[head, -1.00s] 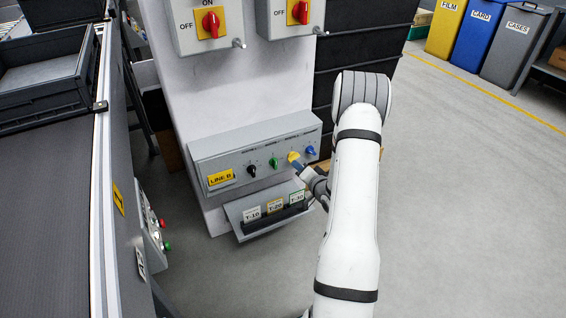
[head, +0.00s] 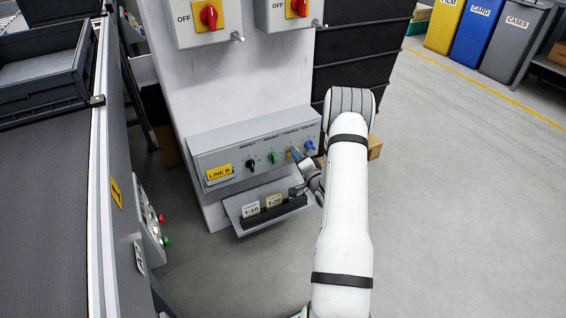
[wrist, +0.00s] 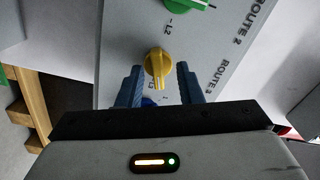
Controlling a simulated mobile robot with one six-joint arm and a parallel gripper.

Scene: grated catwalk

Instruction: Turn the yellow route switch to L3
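The yellow route switch (wrist: 157,63) is a round knob with a raised handle on the sloped grey panel (head: 228,156). In the wrist view its handle points down the picture, beside a partly covered label ending in 3. The L2 mark shows above it. My gripper (wrist: 159,72) is open, with one blue finger on each side of the knob and a visible gap on both sides. In the head view my gripper (head: 296,154) is at the panel and its fingers mostly hide the yellow switch.
The green switch (head: 273,158) and black switch (head: 251,164) sit left of the fingers, the blue switch (head: 310,146) close on the right. A card holder (head: 271,216) juts out below the panel. A conveyor (head: 45,190) stands at left.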

